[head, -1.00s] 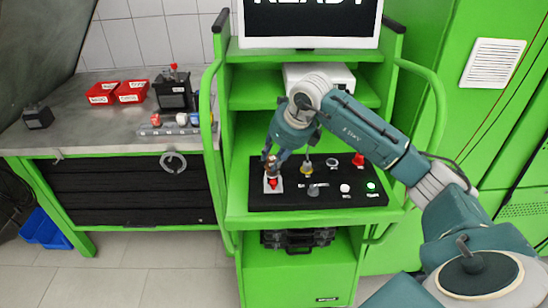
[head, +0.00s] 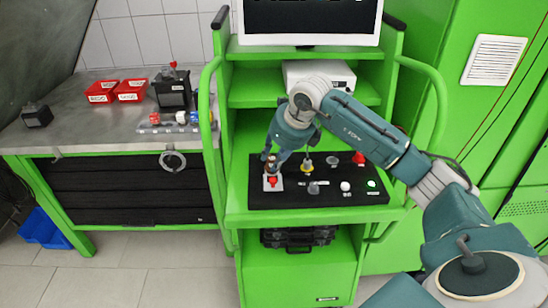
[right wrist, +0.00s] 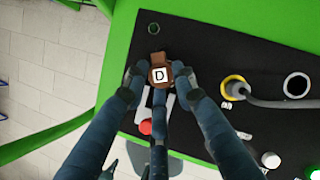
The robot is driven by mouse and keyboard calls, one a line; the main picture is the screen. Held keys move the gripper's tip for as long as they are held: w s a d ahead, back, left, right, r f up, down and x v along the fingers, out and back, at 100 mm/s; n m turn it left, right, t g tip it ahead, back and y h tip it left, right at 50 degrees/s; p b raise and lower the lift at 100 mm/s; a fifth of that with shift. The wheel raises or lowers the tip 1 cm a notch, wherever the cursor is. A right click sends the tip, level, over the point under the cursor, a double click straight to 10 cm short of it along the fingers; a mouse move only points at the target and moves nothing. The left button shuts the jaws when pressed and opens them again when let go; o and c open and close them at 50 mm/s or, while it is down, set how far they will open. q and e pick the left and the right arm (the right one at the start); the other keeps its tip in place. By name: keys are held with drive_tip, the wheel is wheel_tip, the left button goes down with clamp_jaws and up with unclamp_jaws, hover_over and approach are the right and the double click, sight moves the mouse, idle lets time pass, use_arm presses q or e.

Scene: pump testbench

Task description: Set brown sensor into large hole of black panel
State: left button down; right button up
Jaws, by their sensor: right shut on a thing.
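The brown sensor (right wrist: 159,58) has a white label with a "D". My right gripper (right wrist: 160,78) is shut on it, with fingers around its sides. In the head view my right gripper (head: 272,160) points down over the left part of the black panel (head: 325,199), and the sensor (head: 272,168) shows small between the fingers. I cannot tell whether the sensor touches the panel or what lies under it. A light-ringed dark round opening (right wrist: 297,85) lies to the right in the wrist view, apart from the sensor. My left gripper is not in view.
A red knob on a white plate (head: 273,184) sits just in front of the gripper. A yellow-ringed fitting with a grey cable (right wrist: 233,88) is to the right. A white knob (head: 345,186) and green light (head: 371,183) are farther right. A workbench (head: 95,128) stands left.

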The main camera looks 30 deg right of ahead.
drive_tip(key=shift+f+b, duration=0.45)
drive_tip(key=shift+f, duration=0.15)
drive_tip(key=shift+r, duration=0.1)
drive_tip(key=o, duration=1)
drive_tip(key=shift+o, duration=0.4)
drive_tip(key=o, duration=0.4)
drive_tip(key=shift+c, duration=0.2)
drive_tip(key=shift+r, duration=0.1)
drive_tip(key=shift+r+p, duration=2.75)
drive_tip(key=shift+r, duration=1.15)
